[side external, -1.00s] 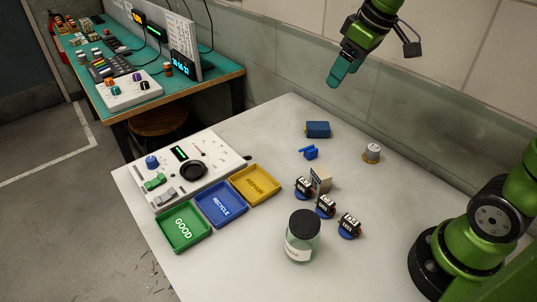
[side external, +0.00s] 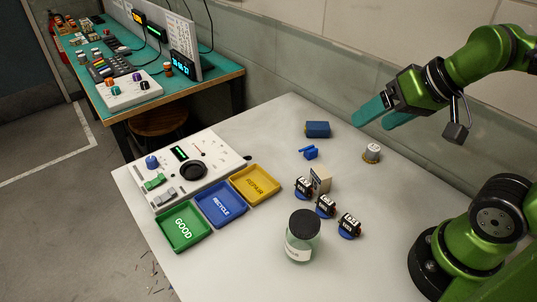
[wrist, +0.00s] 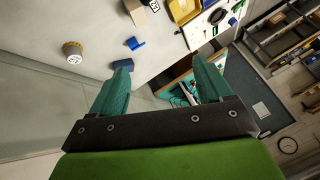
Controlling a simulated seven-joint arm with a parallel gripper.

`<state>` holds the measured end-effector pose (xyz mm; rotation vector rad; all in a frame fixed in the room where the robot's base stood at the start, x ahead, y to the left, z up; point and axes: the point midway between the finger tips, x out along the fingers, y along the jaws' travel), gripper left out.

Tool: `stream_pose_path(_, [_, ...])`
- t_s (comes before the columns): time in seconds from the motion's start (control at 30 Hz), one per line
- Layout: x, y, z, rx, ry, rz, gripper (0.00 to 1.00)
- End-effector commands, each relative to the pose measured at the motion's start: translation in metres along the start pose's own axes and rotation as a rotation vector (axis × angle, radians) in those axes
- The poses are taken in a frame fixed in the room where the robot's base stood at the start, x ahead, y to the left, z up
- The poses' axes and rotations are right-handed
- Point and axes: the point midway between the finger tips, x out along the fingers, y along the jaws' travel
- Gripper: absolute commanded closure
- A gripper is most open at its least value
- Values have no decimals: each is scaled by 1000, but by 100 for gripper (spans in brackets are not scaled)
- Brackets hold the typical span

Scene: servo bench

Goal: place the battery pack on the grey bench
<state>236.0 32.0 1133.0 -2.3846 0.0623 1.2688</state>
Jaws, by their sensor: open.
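The blue box-shaped battery pack (side external: 317,129) lies on the grey bench (side external: 265,128) near its back edge. My gripper (side external: 372,123) is open and empty, above the bench's back edge and to the right of the pack in the side view. Its two teal fingers are apart and touch nothing. In the wrist view my gripper (wrist: 163,62) has a dark blue block, which looks like the pack (wrist: 122,64), partly hidden behind the left fingertip.
A small blue part (side external: 309,152) and a silver cylinder (side external: 372,152) stand near the pack. A jar (side external: 302,238), several small servos (side external: 326,206), green, blue and yellow trays (side external: 256,184) and a control panel (side external: 188,168) occupy the front and left.

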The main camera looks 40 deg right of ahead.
Motion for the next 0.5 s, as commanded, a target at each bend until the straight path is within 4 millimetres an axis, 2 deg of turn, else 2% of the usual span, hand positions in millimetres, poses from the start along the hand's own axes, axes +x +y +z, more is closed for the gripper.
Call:
stream_pose_path(0.07, [9,5,1,15,-36,22,21])
stream_pose_path(0.17, [22,8,-13,37,-80,58,21])
stream_pose_path(0.3, [46,13,-53,4,-162,122,21])
stream_pose_path(0.5, [90,29,-116,-194,-304,181,21])
